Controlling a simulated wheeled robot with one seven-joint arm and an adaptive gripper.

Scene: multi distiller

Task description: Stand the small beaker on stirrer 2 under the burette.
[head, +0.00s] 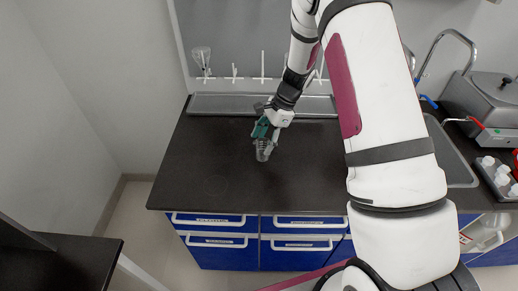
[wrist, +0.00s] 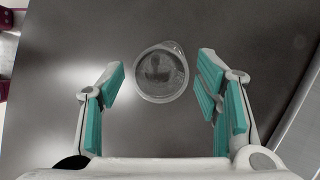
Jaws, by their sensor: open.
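A small clear glass beaker (head: 263,150) stands upright on the black bench top, left of the middle in the head view. In the wrist view the beaker (wrist: 161,72) shows from above as a round rim with a spout. My gripper (head: 268,130) is open just above and behind the beaker in the head view. In the wrist view the teal finger pads of my gripper (wrist: 160,92) lie on both sides of the beaker, with a gap on each side. No stirrer and no burette show in either view.
A drying rack with glassware (head: 202,58) is on the back wall above a grey trough (head: 225,103). A sink (head: 452,160), a metal bath (head: 488,98) and a tray of white bottles (head: 500,175) are at the right. The bench left of the beaker is clear.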

